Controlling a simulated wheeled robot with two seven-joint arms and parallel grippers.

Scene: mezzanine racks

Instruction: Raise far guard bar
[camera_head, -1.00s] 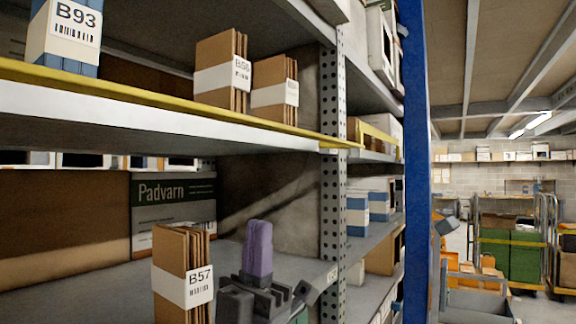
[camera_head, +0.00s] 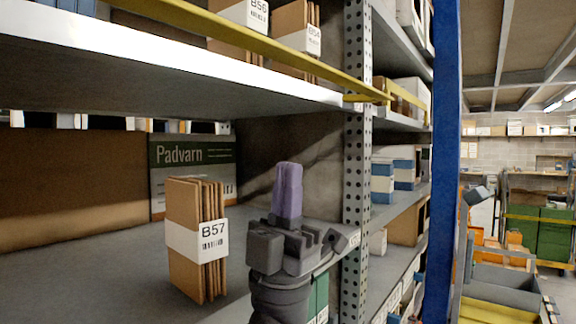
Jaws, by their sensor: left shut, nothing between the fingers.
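A yellow guard bar (camera_head: 262,47) slants across the front of the upper shelf, from the top left to the perforated post. A second yellow bar (camera_head: 401,95) shows farther along the rack, beyond that post and partly hidden by it. Which one the task calls far, I cannot tell for sure. My left gripper (camera_head: 287,192) has purple fingers pointing up, shut and empty. It is at the front of the lower shelf, below the nearer bar and apart from it, right of the B57 bundle. My right gripper is not in view.
The B57 cardboard bundle (camera_head: 184,272) stands on the lower shelf near my left gripper. The perforated post (camera_head: 356,190) and blue upright (camera_head: 445,160) stand to its right. The upper shelf edge (camera_head: 180,62) is overhead. A grey bin (camera_head: 505,287) is at lower right.

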